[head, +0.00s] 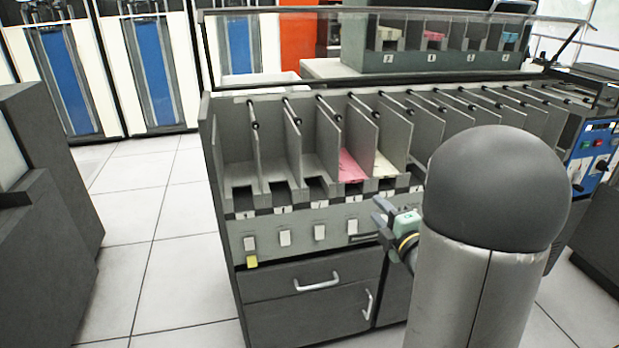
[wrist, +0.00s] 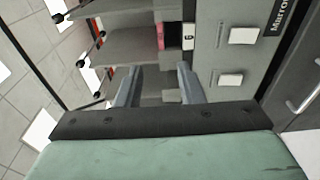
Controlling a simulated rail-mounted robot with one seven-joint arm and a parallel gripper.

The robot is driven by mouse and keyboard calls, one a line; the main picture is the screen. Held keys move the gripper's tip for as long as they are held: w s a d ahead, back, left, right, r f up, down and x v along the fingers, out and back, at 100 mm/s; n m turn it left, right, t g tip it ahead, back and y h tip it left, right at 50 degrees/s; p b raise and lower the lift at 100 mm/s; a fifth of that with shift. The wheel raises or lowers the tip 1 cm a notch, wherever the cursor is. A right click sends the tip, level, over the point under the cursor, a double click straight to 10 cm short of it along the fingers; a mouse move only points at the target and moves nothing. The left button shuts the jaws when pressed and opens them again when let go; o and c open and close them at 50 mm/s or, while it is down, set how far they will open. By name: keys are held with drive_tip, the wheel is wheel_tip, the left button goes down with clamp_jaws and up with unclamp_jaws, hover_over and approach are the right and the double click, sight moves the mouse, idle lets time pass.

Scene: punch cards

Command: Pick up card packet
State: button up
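A pink card packet (head: 350,167) lies low in one pocket of the grey card sorter. A cream card packet (head: 383,165) lies in the pocket to its right. My gripper (head: 382,213) is in front of the sorter's panel, below and in front of these pockets. In the wrist view my gripper (wrist: 160,82) has its two fingers spread apart, with nothing held between them. A pink edge, the pink packet (wrist: 160,37), shows beyond the fingers in the wrist view. The cream packet is partly hidden by the divider.
Upright dividers (head: 329,140) separate the sorter pockets, with dark rods above them. The left pockets look empty. A grey card rack (head: 440,62) with pink, cream and blue cards stands behind. A drawer handle (head: 317,282) sticks out below.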

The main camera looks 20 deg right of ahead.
sight(352, 181)
drive_tip(key=w, duration=1.1)
drive_tip(key=shift+w+a, duration=0.2)
drive_tip(key=shift+w, duration=0.05)
drive_tip(key=shift+w+a+b, duration=0.2)
drive_tip(key=shift+w+b, duration=0.3)
drive_tip(key=shift+w, duration=2.1)
clamp_jaws()
